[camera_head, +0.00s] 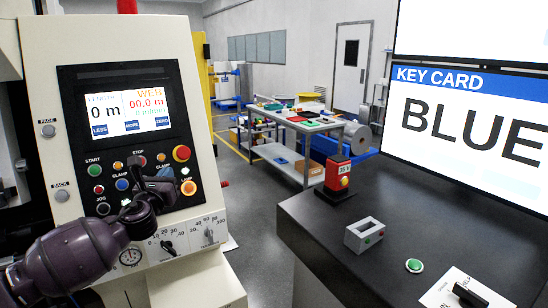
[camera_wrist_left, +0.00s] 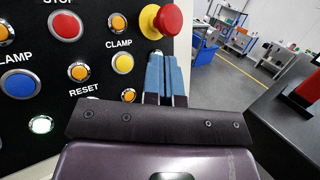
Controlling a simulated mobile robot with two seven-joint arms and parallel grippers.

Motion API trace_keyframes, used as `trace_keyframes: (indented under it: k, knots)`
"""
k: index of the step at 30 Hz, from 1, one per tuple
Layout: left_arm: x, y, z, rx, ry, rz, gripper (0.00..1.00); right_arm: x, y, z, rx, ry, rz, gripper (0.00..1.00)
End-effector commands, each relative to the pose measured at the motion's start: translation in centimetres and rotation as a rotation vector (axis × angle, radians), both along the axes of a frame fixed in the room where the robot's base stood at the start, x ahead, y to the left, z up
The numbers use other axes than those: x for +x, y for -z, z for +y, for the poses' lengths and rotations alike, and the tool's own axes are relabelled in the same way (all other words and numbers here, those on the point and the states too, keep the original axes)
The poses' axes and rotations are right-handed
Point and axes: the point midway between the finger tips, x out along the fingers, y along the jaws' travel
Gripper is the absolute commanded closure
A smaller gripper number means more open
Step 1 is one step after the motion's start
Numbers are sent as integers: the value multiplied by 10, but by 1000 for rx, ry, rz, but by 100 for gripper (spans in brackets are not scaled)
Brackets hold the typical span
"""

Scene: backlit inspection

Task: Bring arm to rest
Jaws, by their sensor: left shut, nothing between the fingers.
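My left arm comes in from the lower left in the head view, with its purple wrist in front of the machine's control panel (camera_head: 68,88). My left gripper (camera_head: 166,173) is by the lower right buttons of that panel, below the red mushroom knob (camera_head: 181,153). In the left wrist view its two blue-tipped fingers (camera_wrist_left: 166,75) are together with nothing between them. The red knob (camera_wrist_left: 171,18) is just beyond the fingertips there, and a yellow button (camera_wrist_left: 122,64) is to their left. I cannot tell whether the fingertips touch the panel. My right gripper is not in view.
A screen (camera_head: 465,130) reads "KEY CARD BLUE". A cart (camera_head: 290,150) stands behind. Grey floor (camera_head: 255,210) is open between machine and bench.

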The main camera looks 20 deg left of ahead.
Motion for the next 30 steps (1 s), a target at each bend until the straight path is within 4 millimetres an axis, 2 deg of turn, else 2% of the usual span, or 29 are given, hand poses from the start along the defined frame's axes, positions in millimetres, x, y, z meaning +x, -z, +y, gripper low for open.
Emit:
trace_keyframes:
  k: [5, 8, 14, 17, 20, 23, 27, 30]
  knots:
    - [0, 0, 0, -35, 8, -12, 100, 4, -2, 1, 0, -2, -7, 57]
    - [1, 0, -2, -132, 36, -40, 100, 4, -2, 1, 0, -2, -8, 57]
    - [4, 7, -17, -550, 164, -101, 100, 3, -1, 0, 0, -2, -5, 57]
    - [3, 24, -36, -830, 230, -118, 100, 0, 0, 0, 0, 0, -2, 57]
    - [-5, 60, -58, -1148, 266, -114, 100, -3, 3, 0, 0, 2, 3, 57]
    - [-22, 106, -85, -1503, 269, -105, 100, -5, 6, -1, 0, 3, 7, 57]
    - [-58, 176, -124, -1978, 201, -104, 100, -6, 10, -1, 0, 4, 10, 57]
    - [-89, 218, -150, -2263, 119, -124, 100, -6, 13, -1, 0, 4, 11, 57]
